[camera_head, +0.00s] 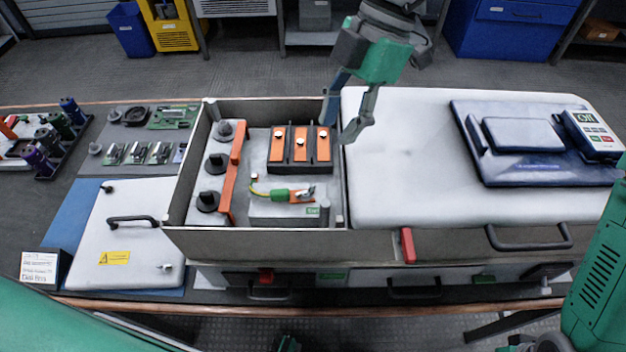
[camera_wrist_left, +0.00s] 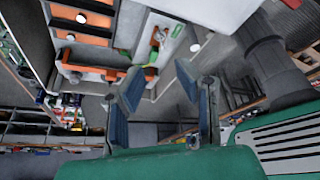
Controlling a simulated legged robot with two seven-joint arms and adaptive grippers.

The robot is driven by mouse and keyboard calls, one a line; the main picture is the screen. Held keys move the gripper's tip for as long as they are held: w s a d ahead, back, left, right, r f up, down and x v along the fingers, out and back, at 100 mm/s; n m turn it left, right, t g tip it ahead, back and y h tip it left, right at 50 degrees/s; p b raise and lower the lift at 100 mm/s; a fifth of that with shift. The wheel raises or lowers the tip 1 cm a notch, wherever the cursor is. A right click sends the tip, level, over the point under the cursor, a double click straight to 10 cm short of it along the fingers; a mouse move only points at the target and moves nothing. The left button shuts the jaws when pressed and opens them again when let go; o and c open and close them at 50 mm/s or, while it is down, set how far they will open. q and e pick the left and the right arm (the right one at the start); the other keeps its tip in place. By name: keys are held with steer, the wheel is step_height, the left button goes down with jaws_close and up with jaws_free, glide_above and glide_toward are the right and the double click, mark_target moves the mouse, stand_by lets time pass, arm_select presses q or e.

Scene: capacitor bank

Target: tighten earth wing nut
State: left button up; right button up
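The earth wing nut (camera_head: 308,193) is a small grey metal piece on a short orange bar in the open compartment (camera_head: 262,230). The green-and-yellow earth cable (camera_head: 270,194) ends beside it. In the left wrist view a small metal piece (camera_wrist_left: 157,38), probably the wing nut, shows beyond the fingers. My left gripper (camera_head: 350,115) hangs over the compartment's right edge, above and right of the nut. Its two blue-padded fingers (camera_wrist_left: 158,92) are apart, with nothing between them. My right gripper is not in view; only a green part of an arm shows at the right edge.
Three orange bars (camera_head: 301,145) with white-topped studs stand behind the nut. Dark round insulators (camera_head: 208,200) and a tall orange strip (camera_head: 232,170) stand at the left. A white cover (camera_head: 420,160) with a blue case (camera_head: 540,165) lies right of the compartment.

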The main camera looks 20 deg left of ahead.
mark_target(311, 186)
arm_select(q)
steer(key=x, duration=1.2)
steer(key=shift+w+f, duration=0.1)
